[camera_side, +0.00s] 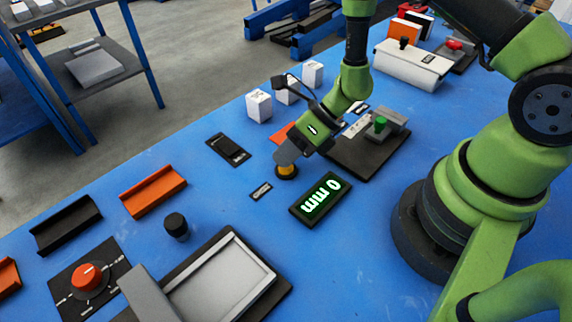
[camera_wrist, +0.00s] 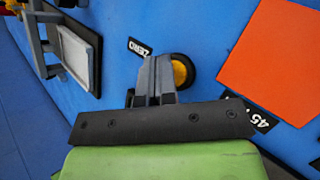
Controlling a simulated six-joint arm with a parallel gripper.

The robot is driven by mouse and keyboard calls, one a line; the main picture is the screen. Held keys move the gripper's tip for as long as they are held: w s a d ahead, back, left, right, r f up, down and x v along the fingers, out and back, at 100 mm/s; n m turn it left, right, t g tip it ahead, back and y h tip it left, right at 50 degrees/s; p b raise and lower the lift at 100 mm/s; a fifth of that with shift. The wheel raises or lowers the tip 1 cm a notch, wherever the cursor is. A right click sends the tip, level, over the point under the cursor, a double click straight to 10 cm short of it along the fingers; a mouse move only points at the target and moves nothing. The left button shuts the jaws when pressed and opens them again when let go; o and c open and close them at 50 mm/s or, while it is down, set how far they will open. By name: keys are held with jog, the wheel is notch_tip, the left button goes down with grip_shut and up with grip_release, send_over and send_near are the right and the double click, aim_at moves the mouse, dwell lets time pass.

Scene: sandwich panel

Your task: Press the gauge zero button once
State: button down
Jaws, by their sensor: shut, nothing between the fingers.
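The zero button is a yellow cap on a round black base (camera_side: 287,173), on the blue table left of the gauge display. My gripper (camera_side: 283,160) is shut and empty, pointing down at the button, with its tips overlapping the cap. I cannot tell whether they touch it. In the wrist view the closed fingertips (camera_wrist: 158,62) partly cover the left side of the yellow button (camera_wrist: 180,73). A ZERO label (camera_side: 261,191) lies beside the button and also shows in the wrist view (camera_wrist: 139,47). The gauge display (camera_side: 320,198) is lit green and reads 0 mm.
An orange plate (camera_wrist: 275,62) lies near the button. A dark plate with a green-knobbed fixture (camera_side: 380,125) stands behind right. A black knob (camera_side: 176,227), an orange tray (camera_side: 153,191) and a red dial (camera_side: 89,277) are left. Blue table is bare around the ZERO label.

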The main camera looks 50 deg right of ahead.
jog(key=shift+r, duration=0.6)
jog(key=shift+r, duration=0.1)
jog(key=shift+r, duration=2.45)
